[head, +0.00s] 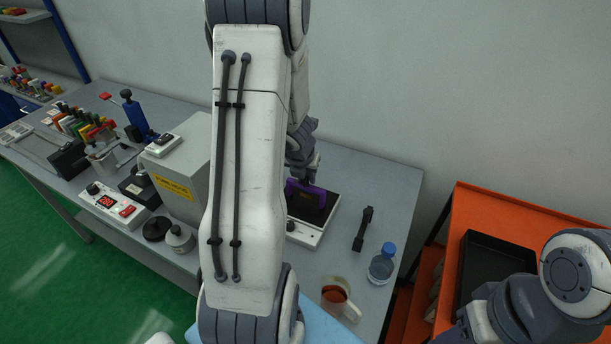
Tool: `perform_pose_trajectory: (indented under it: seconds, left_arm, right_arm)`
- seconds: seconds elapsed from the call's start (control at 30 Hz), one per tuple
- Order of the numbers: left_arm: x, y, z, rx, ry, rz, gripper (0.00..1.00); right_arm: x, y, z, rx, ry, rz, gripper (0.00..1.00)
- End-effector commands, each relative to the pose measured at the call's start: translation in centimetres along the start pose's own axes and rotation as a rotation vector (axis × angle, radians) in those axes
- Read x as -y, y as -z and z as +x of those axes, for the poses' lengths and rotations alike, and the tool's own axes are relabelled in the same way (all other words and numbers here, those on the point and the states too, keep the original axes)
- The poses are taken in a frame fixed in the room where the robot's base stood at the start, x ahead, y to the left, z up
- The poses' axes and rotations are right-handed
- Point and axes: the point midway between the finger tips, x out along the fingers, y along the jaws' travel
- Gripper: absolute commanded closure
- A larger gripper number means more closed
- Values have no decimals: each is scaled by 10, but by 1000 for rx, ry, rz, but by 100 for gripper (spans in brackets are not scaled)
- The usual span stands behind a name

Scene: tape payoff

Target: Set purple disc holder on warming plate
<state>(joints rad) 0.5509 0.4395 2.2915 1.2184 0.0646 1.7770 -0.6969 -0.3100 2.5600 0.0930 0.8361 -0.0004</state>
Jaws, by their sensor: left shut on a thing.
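The purple disc holder (293,186) shows in the head view just right of my left arm, partly hidden by that arm and the gripper. My left gripper (307,182) is shut on it, with the wrist above. The warming plate (328,213), a white unit with a black top and a dark knob, is under the holder, its left part hidden behind my arm. The holder is over the back part of the black top; I cannot tell whether it touches. My right arm shows at the lower right, but its gripper is out of view.
A grey box (180,172) and instruments stand left. An orange cart (500,212) with a black tray (490,262) is at right.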

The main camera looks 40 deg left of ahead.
Motion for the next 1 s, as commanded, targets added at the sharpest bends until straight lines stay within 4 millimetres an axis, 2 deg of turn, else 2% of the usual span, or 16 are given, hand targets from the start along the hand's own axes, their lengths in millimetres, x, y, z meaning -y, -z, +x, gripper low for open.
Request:
perform_pose_trajectory:
  seconds: [0.2,0.23,0.3,0.53,0.6,0.63,1.0]
  left_arm:
    - [0,1,3,0,0,0,100]
    - [0,1,2,0,0,0,61]
    - [0,1,2,0,0,0,38]
    - [0,1,2,0,0,0,38]
    - [0,1,2,0,0,0,11]
    - [0,1,2,0,0,0,3]
    - [0,0,0,0,0,0,3]
  right_arm:
    - [0,0,3,0,0,0,50]
    - [0,0,2,0,0,0,50]
    - [0,0,2,0,0,0,50]
    - [0,0,2,0,0,0,50]
    - [0,0,2,0,0,0,50]
    - [0,0,2,0,0,0,50]
    - [0,0,0,0,0,0,50]
